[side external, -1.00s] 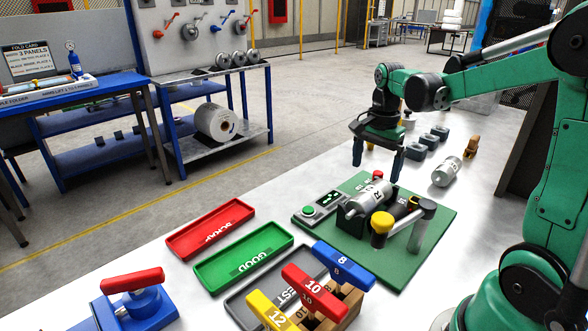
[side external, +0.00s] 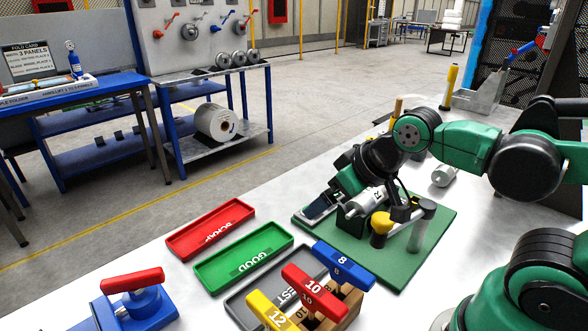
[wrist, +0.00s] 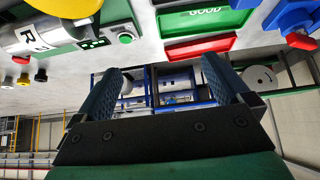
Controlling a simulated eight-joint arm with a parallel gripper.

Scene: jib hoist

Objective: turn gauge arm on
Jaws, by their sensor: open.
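The green board (side external: 395,270) on the bench carries a grey cylinder marked R (side external: 366,202) in a dark cradle. Beside it stands the gauge post (side external: 420,230), with a yellow knob (side external: 380,222) at the near left; my arm partly hides the link between them. My gripper (side external: 322,204) is tilted low over the left side of the board, over the button box, its fingers largely hard to make out. In the wrist view my gripper (wrist: 162,66) is open and empty. The box with a green button (wrist: 125,38) and the cylinder (wrist: 42,38) show at upper left.
A red tray (side external: 212,208), a green GOOD tray (side external: 207,274) and a grey tray (side external: 238,302) lie left of the board. A rack with blue (side external: 344,263), red (side external: 314,290) and yellow (side external: 270,312) handles stands in front. A loose cylinder (side external: 444,175) lies behind.

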